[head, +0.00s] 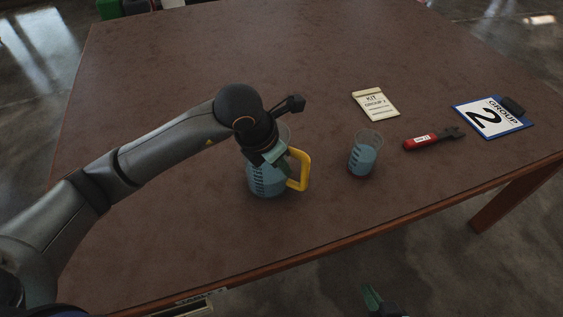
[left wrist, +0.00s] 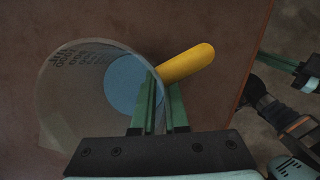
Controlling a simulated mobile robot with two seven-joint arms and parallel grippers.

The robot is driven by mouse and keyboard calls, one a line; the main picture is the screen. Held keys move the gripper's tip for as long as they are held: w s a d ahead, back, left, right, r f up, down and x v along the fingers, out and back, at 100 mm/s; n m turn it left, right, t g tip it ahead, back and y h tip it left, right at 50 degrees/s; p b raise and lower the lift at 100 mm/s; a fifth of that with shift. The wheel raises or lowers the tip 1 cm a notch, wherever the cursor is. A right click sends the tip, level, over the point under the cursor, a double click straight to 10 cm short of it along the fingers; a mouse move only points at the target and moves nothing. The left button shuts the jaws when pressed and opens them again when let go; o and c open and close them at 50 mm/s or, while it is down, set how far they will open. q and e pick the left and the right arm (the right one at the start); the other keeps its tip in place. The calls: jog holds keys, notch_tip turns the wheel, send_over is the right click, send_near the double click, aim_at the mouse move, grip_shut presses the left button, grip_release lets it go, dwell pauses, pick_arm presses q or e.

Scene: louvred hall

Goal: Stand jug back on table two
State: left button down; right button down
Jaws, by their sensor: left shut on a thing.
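The clear jug (head: 267,182) with blue liquid and a yellow handle (head: 304,169) is upright at the table's near side. I cannot tell whether its base touches the table (head: 180,110). My left gripper (head: 276,157) reaches down from above and is shut on the jug's wall beside the handle. In the left wrist view the jug (left wrist: 75,100) shows from above, with the green fingers (left wrist: 162,105) at its rim. My right gripper (head: 374,301) shows only partly at the bottom edge, below the table's front edge, its opening unclear. It also shows in the left wrist view (left wrist: 293,68).
A beaker of blue liquid (head: 363,155) stands right of the jug. Further right are a red-handled tool (head: 425,141), a kit card (head: 375,105) and a "Group 2" clipboard (head: 485,121). The table's left and back areas are clear.

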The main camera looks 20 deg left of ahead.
pick_arm(q)
jog(key=shift+r, duration=0.1)
jog(key=shift+f, duration=0.2)
jog(key=c, duration=1.3)
grip_release()
jog(key=o, duration=0.4)
pick_arm(e)
jog(key=shift+s+f, duration=0.15)
jog(key=shift+s, duration=0.05)
pick_arm(q)
jog(key=shift+r, duration=0.15)
jog(key=p+v, duration=0.1)
jog(key=v, duration=1.1)
pick_arm(e)
jog(key=shift+s+d+r, duration=0.2)
jog(key=shift+s+d, duration=0.1)
pick_arm(q)
jog(key=shift+d, duration=0.1)
pick_arm(e)
jog(key=shift+w+r, duration=0.1)
jog(key=shift+r, duration=0.05)
